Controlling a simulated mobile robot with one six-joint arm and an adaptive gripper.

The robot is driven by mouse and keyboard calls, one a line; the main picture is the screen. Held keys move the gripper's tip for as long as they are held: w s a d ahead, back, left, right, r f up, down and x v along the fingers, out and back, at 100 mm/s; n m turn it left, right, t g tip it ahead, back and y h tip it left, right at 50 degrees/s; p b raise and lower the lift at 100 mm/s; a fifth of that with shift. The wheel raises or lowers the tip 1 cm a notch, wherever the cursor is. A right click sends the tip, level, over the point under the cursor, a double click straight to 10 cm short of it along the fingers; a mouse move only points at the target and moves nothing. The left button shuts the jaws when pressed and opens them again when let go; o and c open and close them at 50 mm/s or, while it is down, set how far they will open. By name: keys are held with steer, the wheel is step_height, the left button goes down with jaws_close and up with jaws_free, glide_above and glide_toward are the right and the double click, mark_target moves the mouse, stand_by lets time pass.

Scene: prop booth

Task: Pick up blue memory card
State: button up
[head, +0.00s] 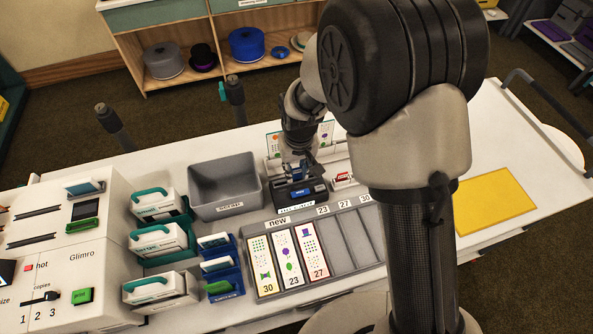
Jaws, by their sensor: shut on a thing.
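My gripper (297,171) points down over a small dark holder (283,196) near the middle of the table. It is shut on a small blue piece, which looks like the blue memory card; the fingers hide most of it. Blue also shows on the holder's front, and I cannot tell whether that is a label or another card. The held piece is at or just above the holder's top; I cannot tell whether it is clear of it.
A grey bin (224,188) stands left of the holder. In front lies a grey rack (345,243) with several patterned strips. White cases with teal handles (158,241) and a white machine (60,265) stand left. A yellow mat (497,201) lies right, with clear table around it.

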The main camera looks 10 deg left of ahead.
mark_target(296, 173)
step_height(296, 173, up, 18)
steer(key=p, duration=0.4)
steer(key=shift+f, duration=0.15)
